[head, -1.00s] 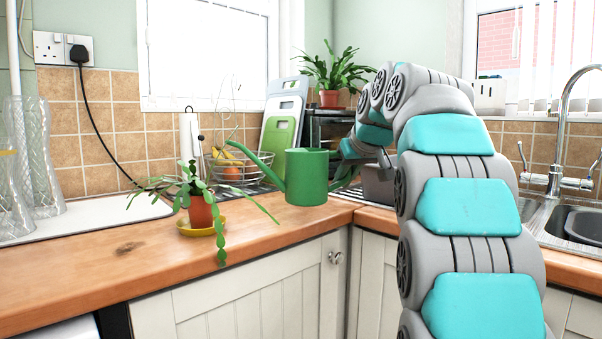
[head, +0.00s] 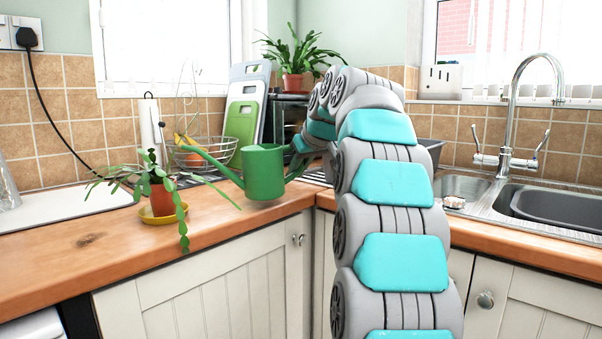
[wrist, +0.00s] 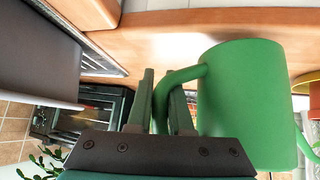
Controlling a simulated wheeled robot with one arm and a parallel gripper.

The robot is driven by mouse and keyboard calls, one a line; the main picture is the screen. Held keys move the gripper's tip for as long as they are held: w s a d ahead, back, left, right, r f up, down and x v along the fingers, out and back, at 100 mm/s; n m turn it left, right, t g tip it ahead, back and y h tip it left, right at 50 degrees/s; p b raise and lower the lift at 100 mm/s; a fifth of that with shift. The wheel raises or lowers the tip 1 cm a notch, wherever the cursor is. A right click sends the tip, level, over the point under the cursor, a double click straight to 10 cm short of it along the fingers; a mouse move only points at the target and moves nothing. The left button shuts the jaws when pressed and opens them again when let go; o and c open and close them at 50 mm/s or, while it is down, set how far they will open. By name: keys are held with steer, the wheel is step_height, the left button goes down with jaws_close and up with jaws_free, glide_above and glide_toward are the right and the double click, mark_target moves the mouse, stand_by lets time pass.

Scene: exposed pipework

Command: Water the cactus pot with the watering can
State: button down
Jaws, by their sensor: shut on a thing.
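The green watering can (head: 264,172) is held upright above the wooden counter, right of the cactus pot, with its spout pointing left toward the plant. My gripper (head: 300,160) is shut on the can's handle; in the wrist view my gripper (wrist: 165,105) has the handle between its fingers and the can (wrist: 245,105) fills the right side. The cactus pot (head: 162,200) is terracotta with trailing green stems and stands on a yellow saucer (head: 150,218). The spout tip is near the plant's upper right in the head view; the exact gap in depth cannot be told.
A wire fruit basket (head: 215,152) and chopping boards (head: 246,110) stand behind the can. Another potted plant (head: 293,82) sits on a dark appliance at the back. The sink (head: 560,208) and tap are at right. The counter's front left (head: 60,255) is clear.

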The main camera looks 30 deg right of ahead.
mark_target(289, 149)
steer(key=shift+w+a+f+h+b, duration=0.1)
steer(key=shift+a+h+b, duration=0.1)
steer(key=shift+a, duration=0.45)
steer(key=shift+w+a+h+b, duration=0.1)
steer(key=shift+a+b, duration=0.05)
steer(key=shift+a, duration=0.45)
steer(key=shift+r+p, duration=0.3)
steer(key=shift+r, duration=0.15)
steer(key=shift+d+r+n+h+p, duration=0.2)
steer(key=shift+r+n+h, duration=0.1)
steer(key=shift+r, duration=0.15)
steer(key=shift+d+r+n+h+p, duration=0.1)
steer(key=shift+r+n+h+p, duration=0.1)
steer(key=shift+r+h, duration=0.15)
steer(key=shift+r, duration=0.3)
steer(key=shift+r+h+p, duration=0.25)
steer(key=shift+r+p, duration=0.1)
steer(key=shift+r, duration=0.1)
steer(key=shift+r, duration=0.25)
stand_by(0.7)
steer(key=shift+r+g+p, duration=0.3)
steer(key=shift+p, duration=0.1)
steer(key=shift+r+n, duration=0.3)
stand_by(0.8)
